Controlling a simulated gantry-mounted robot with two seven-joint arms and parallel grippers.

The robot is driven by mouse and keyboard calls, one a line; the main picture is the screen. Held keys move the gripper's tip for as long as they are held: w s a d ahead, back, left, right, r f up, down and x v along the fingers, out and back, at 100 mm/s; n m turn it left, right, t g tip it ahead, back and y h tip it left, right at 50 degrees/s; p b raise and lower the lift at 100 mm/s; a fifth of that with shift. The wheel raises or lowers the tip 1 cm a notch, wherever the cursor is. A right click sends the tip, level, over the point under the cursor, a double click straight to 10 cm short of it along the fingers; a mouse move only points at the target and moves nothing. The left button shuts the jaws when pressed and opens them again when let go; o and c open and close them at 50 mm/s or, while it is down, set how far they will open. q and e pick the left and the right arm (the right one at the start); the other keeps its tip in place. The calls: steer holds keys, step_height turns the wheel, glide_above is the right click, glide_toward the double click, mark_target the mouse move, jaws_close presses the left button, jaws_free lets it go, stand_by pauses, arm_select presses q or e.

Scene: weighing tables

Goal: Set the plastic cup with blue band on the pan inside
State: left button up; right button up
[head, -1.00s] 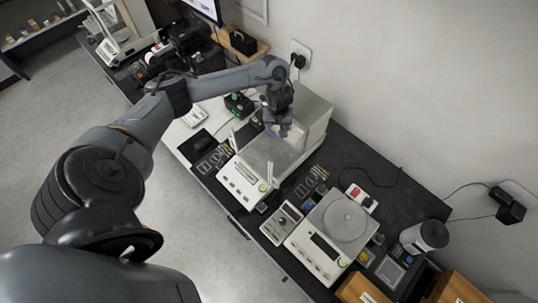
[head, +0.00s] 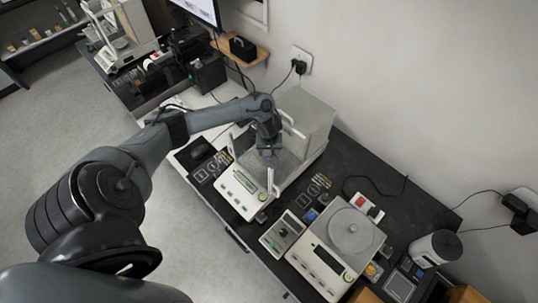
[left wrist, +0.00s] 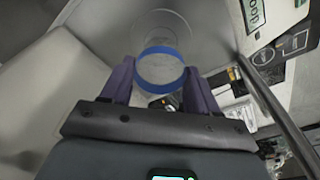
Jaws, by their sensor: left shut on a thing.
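The plastic cup with blue band (left wrist: 160,84) is clear, and its blue ring shows between the fingers in the left wrist view. My left gripper (left wrist: 158,88) is shut on the cup, one finger on each side. In the head view my left gripper (head: 268,152) points down at the draft-shield chamber of the balance (head: 240,192). The cup is too small or hidden to make out there. A faint round outline lies beyond the cup in the wrist view; I cannot tell whether it is the pan or the cup's base. My right gripper is out of view.
The chamber's pale housing (head: 305,115) stands close behind my gripper. A second balance with an open round pan (head: 351,231) stands to the right. A small grey scale (head: 286,231) sits between them. A white cylindrical container (head: 434,248) is at the far right.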

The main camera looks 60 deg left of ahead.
arm_select(q)
step_height(320, 180, down, 3)
steer(key=shift+r, duration=0.1)
stand_by(0.3)
steer(key=o, duration=1.1)
steer(key=shift+r, duration=0.3)
steer(key=shift+s+d+r+p, duration=0.15)
steer(key=shift+r+p, duration=0.35)
steer(key=shift+r, duration=1.4)
steer(key=shift+s+d+r+p, duration=0.1)
steer(key=shift+d+r+p, duration=0.3)
steer(key=shift+r, duration=1.5)
steer(key=shift+s+d+r+p, duration=0.1)
steer(key=shift+r+p, duration=0.5)
steer(key=shift+r, duration=1.3)
